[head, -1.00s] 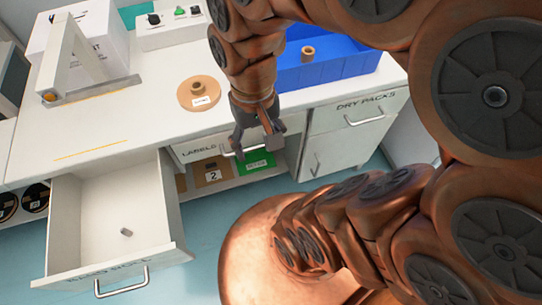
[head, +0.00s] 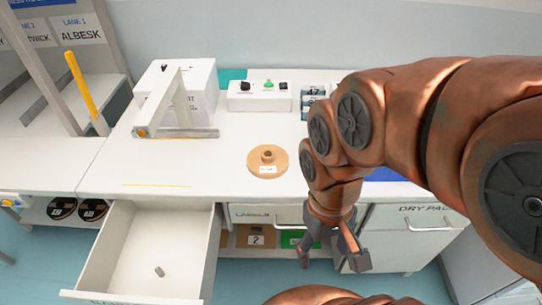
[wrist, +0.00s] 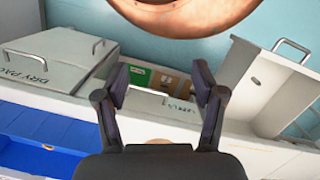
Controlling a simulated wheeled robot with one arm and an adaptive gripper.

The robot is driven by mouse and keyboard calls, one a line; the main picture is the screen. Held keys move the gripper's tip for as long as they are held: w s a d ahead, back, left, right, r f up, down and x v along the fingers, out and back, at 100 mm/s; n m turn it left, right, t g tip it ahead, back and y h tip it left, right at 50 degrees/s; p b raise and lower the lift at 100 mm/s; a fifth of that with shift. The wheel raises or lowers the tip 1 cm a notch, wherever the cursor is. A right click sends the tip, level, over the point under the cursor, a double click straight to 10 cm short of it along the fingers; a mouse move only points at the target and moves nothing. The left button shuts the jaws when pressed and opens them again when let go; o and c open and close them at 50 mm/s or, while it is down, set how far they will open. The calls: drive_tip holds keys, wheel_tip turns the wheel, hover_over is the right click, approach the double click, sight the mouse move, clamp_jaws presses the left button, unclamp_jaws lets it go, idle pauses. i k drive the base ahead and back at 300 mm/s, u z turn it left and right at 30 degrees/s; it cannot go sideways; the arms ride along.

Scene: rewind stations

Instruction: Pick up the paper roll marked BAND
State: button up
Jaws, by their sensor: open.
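A flat tan paper roll (head: 282,163) with a raised core lies on the white counter. It has a small white label at the front, too small to read, so I cannot tell if it says BAND. My gripper (head: 333,256) hangs empty with its fingers apart, in front of the counter's edge, right of and lower in the picture than the roll. In the wrist view my gripper (wrist: 160,74) is open with nothing between the fingers. A tan sliver (wrist: 172,142) shows there above the gripper body and may be the roll.
An open drawer (head: 110,250) juts out at lower left with a small grey cylinder (head: 159,271) inside. A white box (head: 180,85), a stand (head: 180,133) and a control box (head: 260,97) stand behind. The blue bin (wrist: 40,140) shows in the wrist view. Counter around the roll is clear.

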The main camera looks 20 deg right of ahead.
sight(266, 161)
drive_tip(key=u, duration=0.55)
drive_tip(key=k, duration=1.3)
drive_tip(key=u, duration=0.4)
drive_tip(key=i, duration=0.8)
drive_tip(key=z, duration=0.2)
